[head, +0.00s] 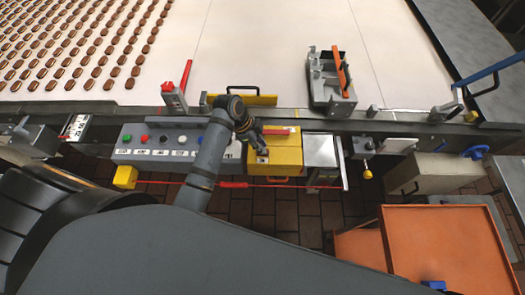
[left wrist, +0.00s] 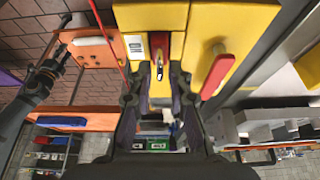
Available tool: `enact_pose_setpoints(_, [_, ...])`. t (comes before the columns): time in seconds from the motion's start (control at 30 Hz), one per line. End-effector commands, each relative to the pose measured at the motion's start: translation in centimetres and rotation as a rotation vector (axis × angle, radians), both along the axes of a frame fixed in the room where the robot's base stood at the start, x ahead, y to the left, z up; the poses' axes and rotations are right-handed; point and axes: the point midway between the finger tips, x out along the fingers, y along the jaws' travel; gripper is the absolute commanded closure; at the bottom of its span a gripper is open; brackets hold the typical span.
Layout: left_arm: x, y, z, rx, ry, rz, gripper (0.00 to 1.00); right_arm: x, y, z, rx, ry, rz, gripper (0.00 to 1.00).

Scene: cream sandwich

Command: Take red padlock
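A small red padlock (left wrist: 161,47) sits at the front of the yellow box in the left wrist view, with pale metal around it. The yellow box (head: 283,156) shows in the head view, where I cannot make out the padlock. My left gripper (head: 260,147) is at the box's left part.
A red handle (left wrist: 218,75) lies on the box's top beside the padlock. A grey button panel (head: 165,144) stands left of the box, and a metal tray (head: 320,150) to its right. An orange cart (head: 450,245) stands at lower right. The cream conveyor (head: 240,50) lies behind.

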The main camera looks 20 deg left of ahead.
Motion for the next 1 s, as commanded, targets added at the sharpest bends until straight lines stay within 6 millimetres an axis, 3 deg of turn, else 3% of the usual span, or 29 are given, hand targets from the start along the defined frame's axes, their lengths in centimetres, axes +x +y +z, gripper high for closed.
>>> enact_pose_setpoints(0.1, [0.0, 0.0, 0.0, 0.000, 0.000, 0.000, 1.00, 0.4, 0.0, 0.0, 0.000, -0.006, 0.000, 0.60])
enact_pose_setpoints(0.57, [0.1, 0.0, 0.8, 0.000, -0.002, 0.000, 1.00, 0.0, 0.3, -0.2, 0.004, 0.000, -0.002, 0.60])
enact_pose_setpoints(0.73, [0.0, 0.0, 3.3, 0.001, -0.005, 0.000, 1.00, -0.1, 0.5, -0.8, 0.005, 0.002, -0.002, 0.60])
enact_pose_setpoints(0.87, [-2.5, 0.5, 5.8, 0.002, -0.006, 0.000, 1.00, -0.2, 0.4, -1.8, 0.005, 0.003, -0.002, 0.60])
enact_pose_setpoints(0.97, [-4.9, 1.0, 8.7, 0.004, -0.008, -0.002, 1.00, -0.2, 0.4, -2.6, 0.005, 0.003, -0.002, 0.60])
enact_pose_setpoints(1.0, [-6.4, 1.3, 10.0, 0.007, 0.001, -0.002, 1.00, -0.2, 0.5, -1.6, 0.005, 0.004, -0.002, 0.60])
